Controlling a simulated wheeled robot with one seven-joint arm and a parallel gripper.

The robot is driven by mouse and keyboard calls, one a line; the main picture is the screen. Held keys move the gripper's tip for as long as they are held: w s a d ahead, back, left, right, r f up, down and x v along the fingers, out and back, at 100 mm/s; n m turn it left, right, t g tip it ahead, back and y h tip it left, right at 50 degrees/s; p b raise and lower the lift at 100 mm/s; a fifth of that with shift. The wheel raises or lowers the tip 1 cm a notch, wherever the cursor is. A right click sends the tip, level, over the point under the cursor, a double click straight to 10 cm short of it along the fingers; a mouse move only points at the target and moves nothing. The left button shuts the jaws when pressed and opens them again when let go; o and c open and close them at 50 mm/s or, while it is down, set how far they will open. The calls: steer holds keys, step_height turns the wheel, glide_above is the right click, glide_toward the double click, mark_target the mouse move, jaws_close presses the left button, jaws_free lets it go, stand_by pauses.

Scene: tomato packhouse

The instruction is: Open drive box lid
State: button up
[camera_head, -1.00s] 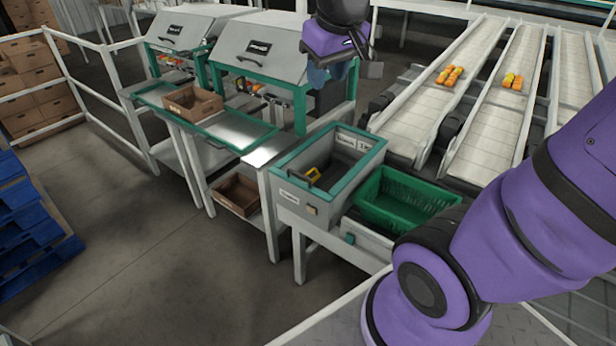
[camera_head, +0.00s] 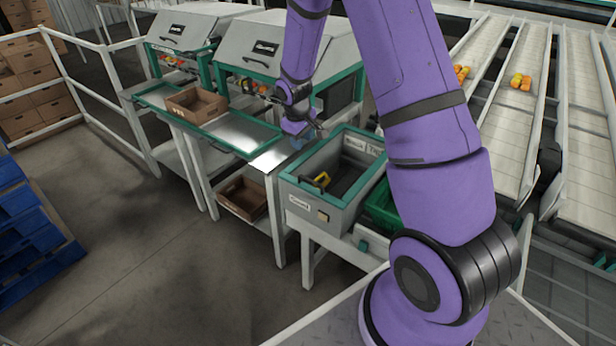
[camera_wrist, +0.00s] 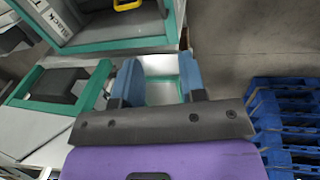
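Two grey sloped hoods with black handles stand at the back, the nearer one (camera_head: 300,45) partly behind my arm and the farther one (camera_head: 185,32) to its left. Both look closed. Their labels are too small to read, so I cannot tell which, if either, is the drive box. My gripper (camera_head: 300,138) is in front of the nearer hood's right side, by the steel table's right end. In the wrist view my gripper (camera_wrist: 158,82) has its blue fingers apart, with nothing held between them. A teal frame (camera_wrist: 60,108) lies left of the fingers.
An open grey bin (camera_head: 328,215) with a teal rim holds a yellow-handled item (camera_head: 316,180). A green crate (camera_head: 378,212) is partly hidden by my arm. A cardboard tray (camera_head: 197,104) sits on the steel table (camera_head: 240,135). Blue pallets (camera_wrist: 290,110) stand on the floor.

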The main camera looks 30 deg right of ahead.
glide_toward(308, 180)
steer(key=shift+n, duration=0.3)
steer(key=x, duration=0.8)
steer(key=shift+w+d+f, duration=0.1)
steer(key=shift+d+f, duration=0.05)
steer(key=shift+d, duration=0.05)
jaws_close()
